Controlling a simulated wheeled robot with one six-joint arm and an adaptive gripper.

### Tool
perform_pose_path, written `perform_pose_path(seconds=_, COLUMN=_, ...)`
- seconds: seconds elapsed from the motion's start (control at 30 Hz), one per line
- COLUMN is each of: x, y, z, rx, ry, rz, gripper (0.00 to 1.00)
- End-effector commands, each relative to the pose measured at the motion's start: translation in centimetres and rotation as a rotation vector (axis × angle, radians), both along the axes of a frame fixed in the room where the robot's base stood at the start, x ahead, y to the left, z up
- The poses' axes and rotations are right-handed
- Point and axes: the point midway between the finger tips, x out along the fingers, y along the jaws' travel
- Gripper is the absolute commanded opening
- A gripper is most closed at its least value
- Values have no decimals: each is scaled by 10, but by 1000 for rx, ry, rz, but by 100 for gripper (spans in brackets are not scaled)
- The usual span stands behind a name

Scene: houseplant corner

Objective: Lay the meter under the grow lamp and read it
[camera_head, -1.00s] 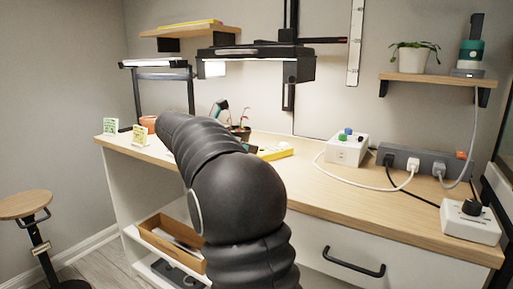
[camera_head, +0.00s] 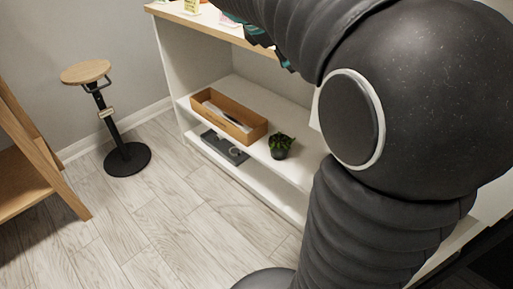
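Part of my gripper (camera_head: 270,42), black with teal, shows just past the counter's front edge, mostly hidden behind my own dark arm. I cannot tell whether its fingers are open or shut or hold anything. I cannot make out the meter in this view. The grow lamp is outside the picture now.
The wooden counter edge (camera_head: 205,18) crosses the top. Shelves below hold a wooden box (camera_head: 228,116), a small potted plant (camera_head: 281,146) and a dark flat item (camera_head: 225,147). A stool (camera_head: 87,71) stands left, beside a wooden frame (camera_head: 38,150). The floor between is clear.

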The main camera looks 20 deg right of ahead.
Motion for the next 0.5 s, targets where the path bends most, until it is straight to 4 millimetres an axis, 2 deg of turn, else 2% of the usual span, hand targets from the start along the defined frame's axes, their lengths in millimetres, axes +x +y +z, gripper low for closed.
perform_pose_path(seconds=0.03, x=-18, y=12, z=-6, rx=62, ry=-60, rz=-30, gripper=89)
perform_pose_path(seconds=0.2, x=-74, y=56, z=-40, rx=319, ry=-277, rz=-187, gripper=89)
perform_pose_path(seconds=0.5, x=-165, y=134, z=-105, rx=784, ry=-572, rz=-570, gripper=89)
